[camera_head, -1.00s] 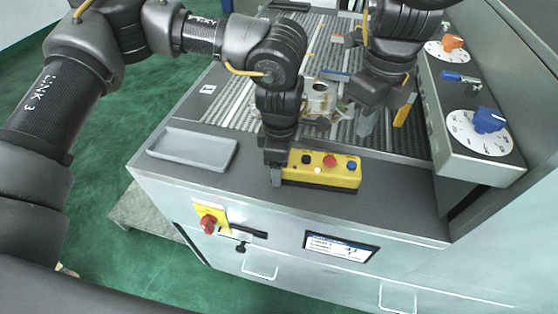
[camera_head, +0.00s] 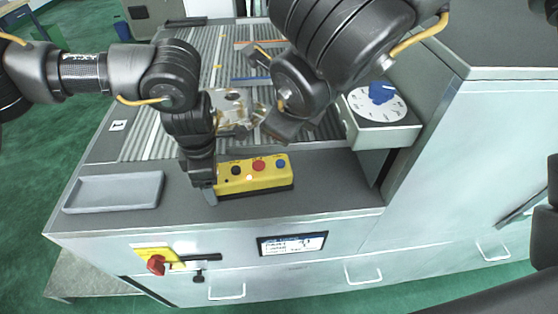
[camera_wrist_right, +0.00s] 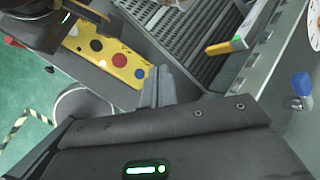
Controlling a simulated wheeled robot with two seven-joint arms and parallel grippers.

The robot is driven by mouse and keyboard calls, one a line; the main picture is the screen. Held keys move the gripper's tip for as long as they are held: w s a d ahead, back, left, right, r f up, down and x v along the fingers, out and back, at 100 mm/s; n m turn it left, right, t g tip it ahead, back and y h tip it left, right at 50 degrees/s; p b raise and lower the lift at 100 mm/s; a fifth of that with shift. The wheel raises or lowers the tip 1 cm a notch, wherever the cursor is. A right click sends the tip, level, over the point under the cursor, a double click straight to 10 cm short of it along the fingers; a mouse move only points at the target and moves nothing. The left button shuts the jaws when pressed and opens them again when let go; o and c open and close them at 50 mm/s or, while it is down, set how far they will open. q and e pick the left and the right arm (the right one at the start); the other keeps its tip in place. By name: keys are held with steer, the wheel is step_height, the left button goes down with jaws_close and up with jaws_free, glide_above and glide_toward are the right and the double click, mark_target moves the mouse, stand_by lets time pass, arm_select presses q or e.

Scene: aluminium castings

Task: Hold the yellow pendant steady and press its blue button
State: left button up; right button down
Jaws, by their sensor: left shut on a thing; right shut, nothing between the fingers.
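The yellow pendant (camera_head: 228,182) lies on the front ledge of the machine, with a black, a red and a blue button (camera_head: 281,162) and a small lit white lamp. My left gripper (camera_head: 208,186) is shut on the pendant's left end. In the right wrist view the pendant (camera_wrist_right: 130,62) runs across the upper left, its blue button (camera_wrist_right: 139,73) nearest my right gripper (camera_wrist_right: 158,84). That gripper is shut and empty, apart from the button. In the head view the right arm's links hide its fingertips.
A grey tray (camera_head: 115,205) lies on the ledge at the left. A metal casting (camera_head: 232,110) sits on the slatted bed behind the pendant. A box with a blue knob (camera_head: 381,92) stands at the right. The ledge right of the pendant is clear.

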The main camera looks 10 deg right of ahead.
mark_target(282, 164)
steer(key=shift+w+a+r+m, duration=0.15)
steer(key=shift+w+m, duration=0.1)
steer(key=shift+m, duration=0.05)
steer(key=shift+f, duration=4.4)
steer(key=shift+f, duration=0.4)
steer(key=shift+f, duration=0.5)
steer(key=shift+r, duration=0.9)
